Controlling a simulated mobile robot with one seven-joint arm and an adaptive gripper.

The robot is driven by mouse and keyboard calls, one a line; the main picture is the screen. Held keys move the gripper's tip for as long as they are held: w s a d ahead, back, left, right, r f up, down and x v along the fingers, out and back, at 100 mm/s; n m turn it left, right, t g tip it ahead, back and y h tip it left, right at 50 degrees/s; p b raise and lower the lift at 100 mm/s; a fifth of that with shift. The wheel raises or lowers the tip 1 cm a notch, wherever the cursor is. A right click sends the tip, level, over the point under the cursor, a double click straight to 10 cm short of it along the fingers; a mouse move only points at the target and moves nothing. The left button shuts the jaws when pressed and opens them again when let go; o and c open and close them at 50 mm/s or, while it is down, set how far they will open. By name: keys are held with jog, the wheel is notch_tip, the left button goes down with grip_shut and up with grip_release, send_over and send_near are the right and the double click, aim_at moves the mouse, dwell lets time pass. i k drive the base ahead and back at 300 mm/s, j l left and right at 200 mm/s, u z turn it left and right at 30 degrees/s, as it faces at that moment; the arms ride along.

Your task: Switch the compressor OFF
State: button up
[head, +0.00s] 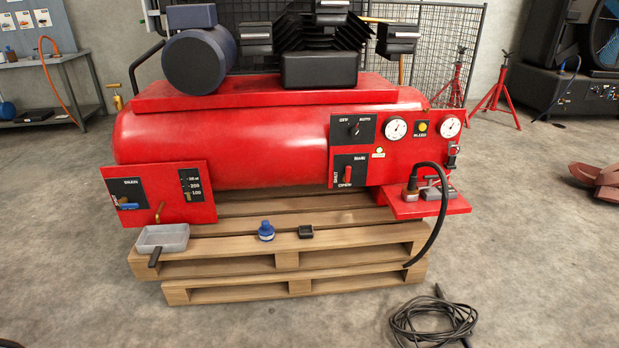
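The compressor (220,135) is a red horizontal tank with a dark motor and pump on top. On its front right panel, a black plate carries a small rotary switch (354,130) labelled OFF at its left and AUTO at its right. Its knob seems to tilt up and right toward AUTO, but it is too small to be sure. Below it, a red lever (347,175) labelled MAIN stands about upright, with SHUT and OPEN marked beside it. My gripper is not in view.
The compressor stands on stacked wooden pallets (230,263). A grey tray (162,237), a blue-capped item (266,230) and a small black block (305,231) sit on their front edge. A black hose (437,215) hangs at the right; a coiled cable (432,320) lies on the floor.

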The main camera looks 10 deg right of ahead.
aim_at(355, 133)
jog(key=i+l+z, duration=0.25)
jog(key=i+l, duration=0.4)
jog(key=i+l+z, duration=0.3)
jog(key=i+l, duration=0.25)
jog(key=i, duration=0.2)
